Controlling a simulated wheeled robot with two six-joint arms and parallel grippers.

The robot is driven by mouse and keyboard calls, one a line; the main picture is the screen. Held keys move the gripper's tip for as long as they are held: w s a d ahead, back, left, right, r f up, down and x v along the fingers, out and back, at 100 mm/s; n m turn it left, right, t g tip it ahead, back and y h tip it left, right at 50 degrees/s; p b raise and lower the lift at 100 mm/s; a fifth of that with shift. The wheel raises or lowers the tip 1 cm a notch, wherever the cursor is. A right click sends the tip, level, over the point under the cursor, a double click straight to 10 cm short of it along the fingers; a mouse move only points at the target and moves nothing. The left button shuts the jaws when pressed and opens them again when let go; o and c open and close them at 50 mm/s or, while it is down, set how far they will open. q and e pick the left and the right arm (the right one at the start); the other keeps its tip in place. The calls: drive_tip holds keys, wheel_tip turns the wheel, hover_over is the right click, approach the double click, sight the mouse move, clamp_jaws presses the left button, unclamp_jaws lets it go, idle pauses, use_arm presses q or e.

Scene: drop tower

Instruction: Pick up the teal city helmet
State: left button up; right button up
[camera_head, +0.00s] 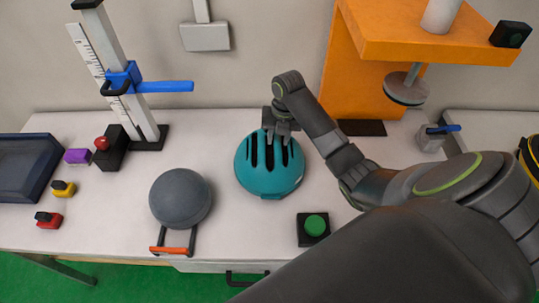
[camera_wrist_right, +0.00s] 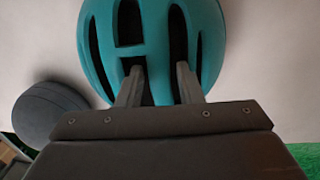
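The teal helmet (camera_head: 269,176) sits on the white table with its dark vent slots facing up. Its teal shell (camera_wrist_right: 155,45) fills the upper middle of the right wrist view. My right gripper (camera_head: 279,138) is over the far edge of the helmet, pointing down at it. In the right wrist view its two fingers (camera_wrist_right: 160,80) are apart, at the vent slots with a teal rib between them. I cannot tell whether the fingertips touch the rib. My left gripper is not in view.
A grey dome (camera_head: 181,198) stands left of the helmet, with an orange-handled latch (camera_head: 172,250) in front. A green button box (camera_head: 314,227) is at the front right. The drop tower with a blue lever (camera_head: 165,87) and an orange press (camera_head: 345,80) stand behind.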

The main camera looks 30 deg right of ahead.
clamp_jaws()
drive_tip(key=shift+r, duration=0.1)
